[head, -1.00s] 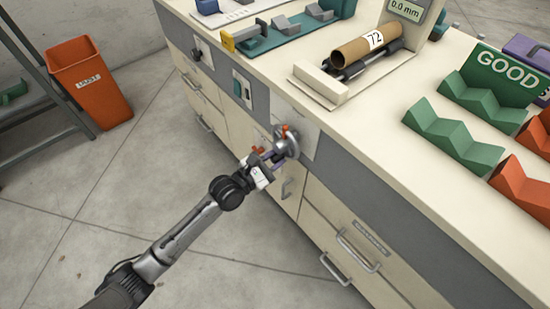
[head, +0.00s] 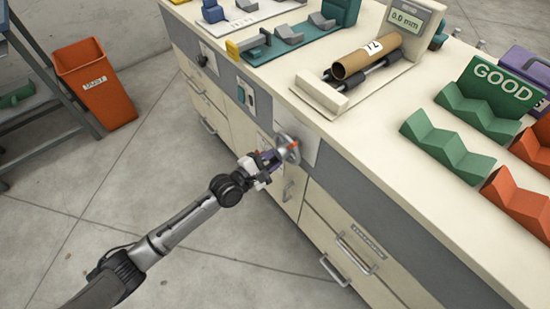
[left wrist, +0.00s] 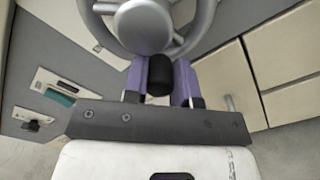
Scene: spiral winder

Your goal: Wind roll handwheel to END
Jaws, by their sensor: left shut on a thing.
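The grey roll handwheel (head: 288,150) sits on the bench's front panel, with a small orange mark beside it. In the left wrist view its hub and spokes (left wrist: 145,25) fill the top. My left gripper (head: 268,160) is at the wheel. Its purple fingers (left wrist: 160,72) are shut on the black handle knob (left wrist: 158,82), which shows between them. The brown cardboard roll (head: 360,60) lies on dark rollers on the bench top, its white number label partly turned from view. An END mark cannot be made out. My right gripper is not in view.
A display (head: 407,20) behind the roll reads 0.0 mm. Green V-shaped racks (head: 445,145) with a GOOD sign and orange racks (head: 520,200) stand at the right. Drawer handles (head: 340,270) stick out below. An orange bin (head: 95,85) stands on the floor at left.

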